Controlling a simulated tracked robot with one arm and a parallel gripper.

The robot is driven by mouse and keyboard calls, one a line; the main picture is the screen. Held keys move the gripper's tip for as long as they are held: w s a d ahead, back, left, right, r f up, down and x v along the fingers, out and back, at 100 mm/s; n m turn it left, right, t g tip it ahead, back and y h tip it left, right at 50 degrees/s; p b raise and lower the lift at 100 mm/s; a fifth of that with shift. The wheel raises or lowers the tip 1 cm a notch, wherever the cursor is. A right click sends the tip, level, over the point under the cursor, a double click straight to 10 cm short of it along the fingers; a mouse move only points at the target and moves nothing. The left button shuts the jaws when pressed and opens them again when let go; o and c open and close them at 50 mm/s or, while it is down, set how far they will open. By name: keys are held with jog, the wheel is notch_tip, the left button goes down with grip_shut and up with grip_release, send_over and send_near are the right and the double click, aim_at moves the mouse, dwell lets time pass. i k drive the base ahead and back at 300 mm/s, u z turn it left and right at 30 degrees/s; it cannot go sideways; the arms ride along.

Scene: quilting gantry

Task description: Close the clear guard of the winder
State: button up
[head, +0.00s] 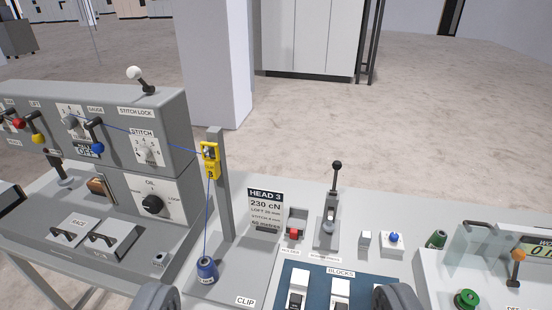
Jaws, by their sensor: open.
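The winder (465,280) is at the right edge of the head view and partly cut off. It carries a green round part (467,299), an orange-knobbed lever (518,256) and a display at the frame edge. A see-through guard (482,238) shows faintly on it, seemingly raised; its exact outline and angle are hard to tell. My gripper (275,297) shows as two dark fingers at the bottom edge, wide apart and empty. It is left of the winder and apart from it.
A black-knobbed upright lever (332,205) stands on the bench behind the blue blocks tray (285,280). A grey post (222,190) carries a yellow clip (210,158) with blue thread to a spool (207,269). The stitch housing (110,130) stands left.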

aim_at(466, 223)
jog(key=z, duration=1.45)
jog(key=k, duration=0.3)
jog(key=u, duration=0.6)
jog(key=i, duration=1.25)
jog(key=z, duration=0.7)
